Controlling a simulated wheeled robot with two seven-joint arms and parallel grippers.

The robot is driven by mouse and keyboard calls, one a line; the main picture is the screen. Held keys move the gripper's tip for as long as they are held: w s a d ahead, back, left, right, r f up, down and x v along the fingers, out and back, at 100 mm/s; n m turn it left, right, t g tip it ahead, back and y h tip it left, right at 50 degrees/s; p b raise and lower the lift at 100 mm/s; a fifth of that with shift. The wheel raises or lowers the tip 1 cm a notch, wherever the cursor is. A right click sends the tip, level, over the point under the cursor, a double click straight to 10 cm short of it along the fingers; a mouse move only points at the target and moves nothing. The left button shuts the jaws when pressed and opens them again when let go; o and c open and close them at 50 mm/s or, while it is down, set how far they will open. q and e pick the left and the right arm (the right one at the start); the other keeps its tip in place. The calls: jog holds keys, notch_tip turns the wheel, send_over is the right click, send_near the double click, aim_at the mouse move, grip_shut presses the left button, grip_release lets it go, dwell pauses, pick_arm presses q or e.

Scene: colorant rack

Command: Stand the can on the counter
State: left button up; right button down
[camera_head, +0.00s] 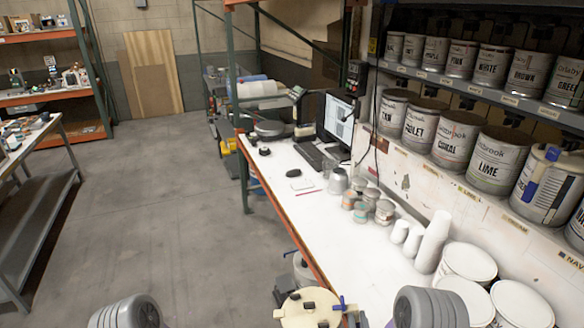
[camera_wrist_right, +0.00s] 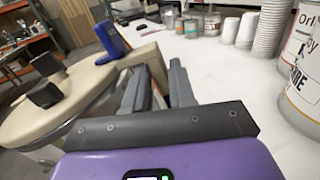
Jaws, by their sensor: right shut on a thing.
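The can shows by its cream lid (camera_head: 308,310) with black knobs and a blue lever, at the bottom of the head view by the counter's front edge. In the right wrist view the lid (camera_wrist_right: 52,112) fills the left side; most of the can's body is hidden. My right gripper (camera_head: 356,319) is barely visible beside the lid. In the wrist view its two grey fingers (camera_wrist_right: 158,80) are shut on the lid's cream projecting part. The white counter (camera_head: 307,207) runs along the right. My left gripper is not in view.
Small tins (camera_head: 366,203), stacked white cups (camera_head: 432,243) and white tubs (camera_head: 467,262) stand on the counter. A keyboard (camera_head: 315,155) and monitor (camera_head: 337,117) are farther back. Labelled paint cans (camera_head: 499,160) line the shelves above. The counter's front middle is mostly clear.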

jog(key=shift+w+a, duration=0.1)
pick_arm(q)
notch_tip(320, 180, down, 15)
jog(key=b, duration=1.5)
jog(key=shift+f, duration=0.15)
pick_arm(e)
notch_tip(320, 180, down, 15)
jog(key=shift+f, duration=0.15)
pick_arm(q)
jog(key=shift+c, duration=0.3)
pick_arm(e)
jog(key=shift+a, duration=0.1)
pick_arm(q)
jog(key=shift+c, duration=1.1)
pick_arm(e)
jog(key=shift+a, duration=0.1)
